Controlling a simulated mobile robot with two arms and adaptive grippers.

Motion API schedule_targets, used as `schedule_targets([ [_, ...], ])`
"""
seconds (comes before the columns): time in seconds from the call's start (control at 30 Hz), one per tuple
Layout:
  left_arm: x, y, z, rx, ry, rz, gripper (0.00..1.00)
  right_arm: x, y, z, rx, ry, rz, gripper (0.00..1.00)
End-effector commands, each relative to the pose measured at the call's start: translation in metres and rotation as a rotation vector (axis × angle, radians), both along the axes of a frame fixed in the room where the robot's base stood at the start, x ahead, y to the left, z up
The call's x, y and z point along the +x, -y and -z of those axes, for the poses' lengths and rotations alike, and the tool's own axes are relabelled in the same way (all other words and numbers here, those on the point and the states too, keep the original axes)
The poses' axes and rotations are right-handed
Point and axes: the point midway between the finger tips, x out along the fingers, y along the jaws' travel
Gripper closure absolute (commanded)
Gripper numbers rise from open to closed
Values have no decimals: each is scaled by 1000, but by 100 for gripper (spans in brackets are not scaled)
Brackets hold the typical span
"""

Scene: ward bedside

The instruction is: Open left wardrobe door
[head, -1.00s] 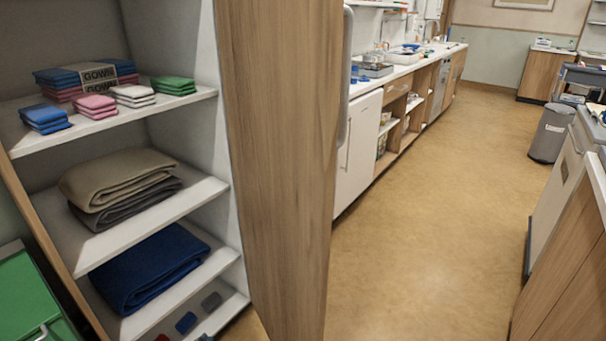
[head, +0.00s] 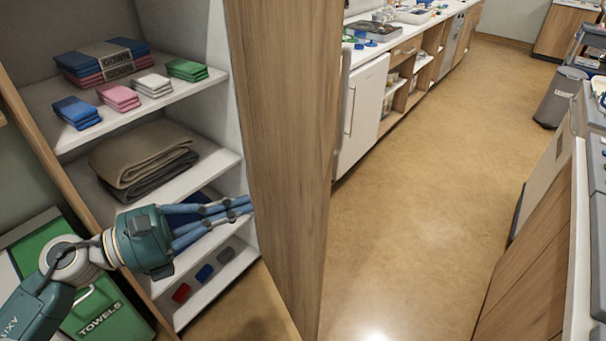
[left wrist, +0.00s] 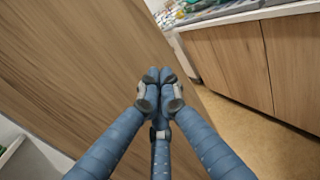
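The wardrobe (head: 225,115) stands open at the left of the head view, with its shelves exposed. A tall wooden panel (head: 285,150), which looks like a swung-out door, stands to the right of the shelves; I cannot tell whether it is the left or right door. My left gripper (head: 247,206) is in front of the lower shelves, its fingertips near the panel's left edge. In the left wrist view, its blue fingers (left wrist: 159,80) meet at the tips with nothing seen between them, and a wooden panel (left wrist: 75,60) fills the background. My right gripper is not in view.
Folded cloths (head: 120,95) and blankets (head: 145,160) lie on the shelves. A green towels bin (head: 95,310) stands at lower left. A counter (head: 365,75) runs along the back, and a grey bin (head: 560,97) stands at right. The middle floor is clear.

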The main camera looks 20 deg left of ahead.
Motion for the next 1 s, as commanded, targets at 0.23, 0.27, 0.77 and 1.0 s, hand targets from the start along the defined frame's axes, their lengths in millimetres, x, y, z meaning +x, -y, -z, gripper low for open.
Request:
schedule_targets([
  [0.23,32,32,-6,-4,3,2,100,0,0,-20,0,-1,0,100],
  [0.27,36,36,-6,-4,3,1,100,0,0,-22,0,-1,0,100],
  [0.77,88,88,-3,-8,-1,-4,100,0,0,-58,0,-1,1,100],
  [1.0,91,92,0,-7,-1,-3,100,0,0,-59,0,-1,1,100],
])
